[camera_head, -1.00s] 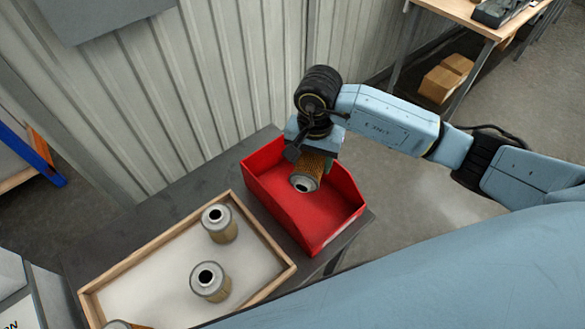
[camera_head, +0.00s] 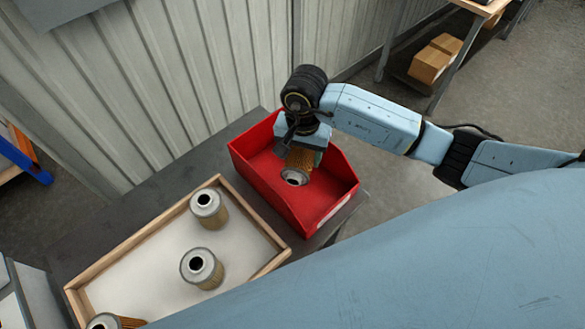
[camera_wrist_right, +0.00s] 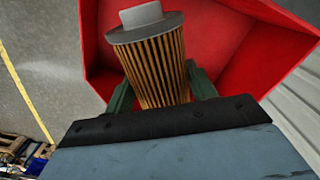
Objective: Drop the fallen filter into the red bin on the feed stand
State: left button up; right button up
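The filter (camera_head: 299,164) is a tan pleated cylinder with a grey end cap. My right gripper (camera_head: 298,152) is shut on it and holds it tilted over the red bin (camera_head: 327,200), with its capped end toward the bin's inside. In the right wrist view the filter (camera_wrist_right: 155,58) sits between the two green fingers of the gripper (camera_wrist_right: 160,85), and the red bin (camera_wrist_right: 226,35) lies behind it. Whether the filter touches the bin floor I cannot tell. The rest of the bin's visible floor is empty. My left gripper is not in view.
The dark feed stand (camera_head: 165,190) carries the bin and a wood-rimmed tray (camera_head: 262,271) beside it. A corrugated wall (camera_head: 170,80) rises behind.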

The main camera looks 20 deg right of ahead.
jog(key=o, duration=0.5)
jog(key=shift+c, duration=0.2)
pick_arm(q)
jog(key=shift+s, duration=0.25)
pick_arm(e)
jog(key=shift+o, duration=0.2)
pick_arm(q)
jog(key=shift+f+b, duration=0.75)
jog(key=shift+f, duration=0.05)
pick_arm(e)
notch_tip(320, 180, up, 14)
jog(key=shift+f, duration=0.25)
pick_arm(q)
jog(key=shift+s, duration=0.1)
pick_arm(e)
jog(key=shift+s+f, duration=0.1)
